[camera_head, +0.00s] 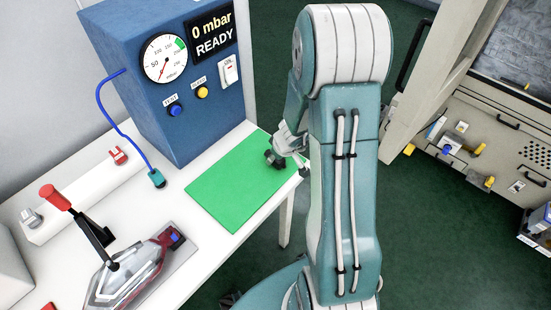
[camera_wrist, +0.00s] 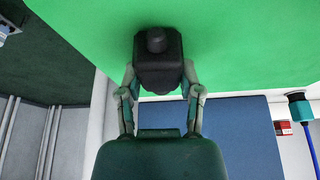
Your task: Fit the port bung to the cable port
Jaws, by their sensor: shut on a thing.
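My gripper (camera_head: 287,151) is shut on a black bung-like piece (camera_head: 273,158) above the green mat. In the wrist view, this piece (camera_wrist: 158,70) sits between the two fingers of my gripper (camera_wrist: 160,83), with a short round stub facing the mat. A tail lamp (camera_head: 140,274) with a clear and red lens lies clamped on the bench at the lower left. A small dark blue part (camera_head: 175,236) shows at its right end; I cannot tell whether this is the cable port. My gripper is well to the right of the lamp and apart from it.
The green mat (camera_head: 222,190) is clear apart from the held piece above it. A blue tester (camera_head: 195,115) reading "0 mbar READY" stands behind. Its blue hose ends in a teal connector (camera_head: 157,179). A red-knobbed clamp lever (camera_head: 56,198) rises over the lamp.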

